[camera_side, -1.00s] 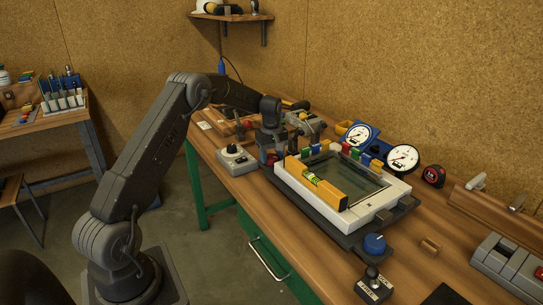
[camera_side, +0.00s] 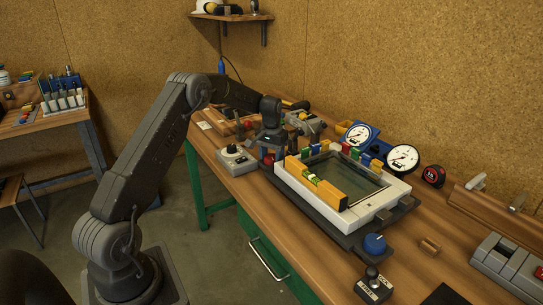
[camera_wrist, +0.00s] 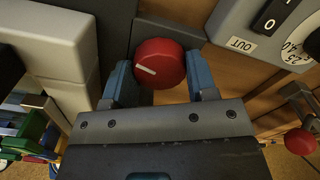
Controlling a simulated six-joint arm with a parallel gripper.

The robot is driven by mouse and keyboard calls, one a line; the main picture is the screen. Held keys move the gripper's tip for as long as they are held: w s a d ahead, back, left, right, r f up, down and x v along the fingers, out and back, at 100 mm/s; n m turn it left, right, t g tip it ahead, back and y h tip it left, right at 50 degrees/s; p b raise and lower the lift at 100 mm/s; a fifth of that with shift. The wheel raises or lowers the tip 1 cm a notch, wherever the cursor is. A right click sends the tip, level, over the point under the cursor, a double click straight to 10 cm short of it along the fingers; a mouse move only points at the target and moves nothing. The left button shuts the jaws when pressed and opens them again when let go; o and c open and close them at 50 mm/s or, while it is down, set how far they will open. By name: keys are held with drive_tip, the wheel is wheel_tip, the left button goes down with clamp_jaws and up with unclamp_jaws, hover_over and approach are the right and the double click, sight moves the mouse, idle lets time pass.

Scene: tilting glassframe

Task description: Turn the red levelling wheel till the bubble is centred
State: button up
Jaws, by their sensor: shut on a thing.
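The red levelling wheel (camera_wrist: 158,63) sits between the two blue-grey fingers of my gripper (camera_wrist: 160,82) in the wrist view; a white line marks its face. My gripper (camera_side: 268,157) is shut on the wheel, at the near left corner of the pale glass-topped frame (camera_side: 372,211) in the side view. A yellow spirit level (camera_side: 328,193) with a green vial (camera_side: 313,180) lies along the frame's left edge. The bubble is too small to place in the vial.
A blue knob (camera_side: 375,243) and a small switch box (camera_side: 373,284) stand at the frame's near right. A grey dial box (camera_side: 236,160) is left of my gripper.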

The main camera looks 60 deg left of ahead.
sight(271, 157)
drive_tip(key=shift+m, duration=1.5)
drive_tip(key=o, duration=0.9)
drive_tip(key=shift+r, duration=6.95)
